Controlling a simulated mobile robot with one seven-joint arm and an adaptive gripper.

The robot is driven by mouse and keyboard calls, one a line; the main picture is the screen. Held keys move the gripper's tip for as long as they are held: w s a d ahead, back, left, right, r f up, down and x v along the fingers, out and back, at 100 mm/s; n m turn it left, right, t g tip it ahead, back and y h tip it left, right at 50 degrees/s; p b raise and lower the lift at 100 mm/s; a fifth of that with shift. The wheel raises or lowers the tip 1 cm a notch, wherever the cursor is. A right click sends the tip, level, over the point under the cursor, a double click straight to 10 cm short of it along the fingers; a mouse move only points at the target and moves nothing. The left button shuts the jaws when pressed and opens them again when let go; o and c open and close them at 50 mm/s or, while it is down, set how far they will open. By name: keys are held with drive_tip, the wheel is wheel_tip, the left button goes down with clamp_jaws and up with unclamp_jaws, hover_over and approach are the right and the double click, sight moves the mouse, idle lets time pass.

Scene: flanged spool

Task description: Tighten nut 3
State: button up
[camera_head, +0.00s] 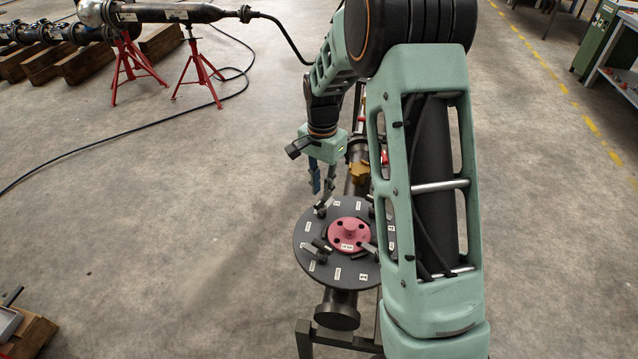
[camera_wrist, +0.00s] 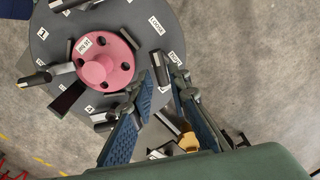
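A round dark grey flange plate (camera_head: 305,262) with a pink-red hub (camera_head: 349,232) at its centre stands below my gripper (camera_head: 322,194). In the wrist view the plate (camera_wrist: 125,22) fills the upper left, with the pink hub (camera_wrist: 97,68) and several dark, light-ended pieces around it. White tags read 1, 2, 4 and LOOSE. I cannot make out a tag for nut 3. My gripper (camera_wrist: 159,84) is open, its two blue-padded fingers apart near the plate's edge. I see nothing held, and contact with the plate cannot be judged.
A brass-coloured fitting (camera_head: 360,172) sits on the pipe behind the plate, close to my gripper. Red stands (camera_head: 198,72) carry a dark pipe at the back left. A green cabinet (camera_head: 600,38) is at the far right. The floor left of the plate is open.

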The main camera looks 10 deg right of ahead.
sight(322, 201)
wheel_tip(322, 201, down, 7)
drive_tip(key=b, duration=0.3)
drive_tip(key=shift+b, duration=0.3)
drive_tip(key=shift+r+m+p, duration=0.6)
drive_tip(key=shift+r+m, duration=0.1)
drive_tip(key=m, duration=0.4)
drive_tip(key=shift+m+p, duration=0.3)
drive_tip(key=shift+p, duration=0.05)
drive_tip(key=m+p, duration=0.1)
drive_tip(key=m, duration=0.4)
drive_tip(key=shift+r+m, duration=0.1)
drive_tip(key=shift+m, duration=0.2)
drive_tip(key=m, duration=0.3)
drive_tip(key=shift+m, duration=1.1)
drive_tip(key=m+p, duration=0.2)
drive_tip(key=m, duration=0.2)
drive_tip(key=shift+r+m, duration=0.1)
drive_tip(key=shift+m, duration=0.2)
drive_tip(key=shift+f+m, duration=0.2)
drive_tip(key=shift+m, duration=0.1)
drive_tip(key=shift+n+b, duration=0.35)
drive_tip(key=shift+n, duration=0.85)
wheel_tip(322, 201, up, 6)
drive_tip(key=p, duration=0.4)
drive_tip(key=shift+f, duration=0.25)
drive_tip(key=shift+r, duration=0.8)
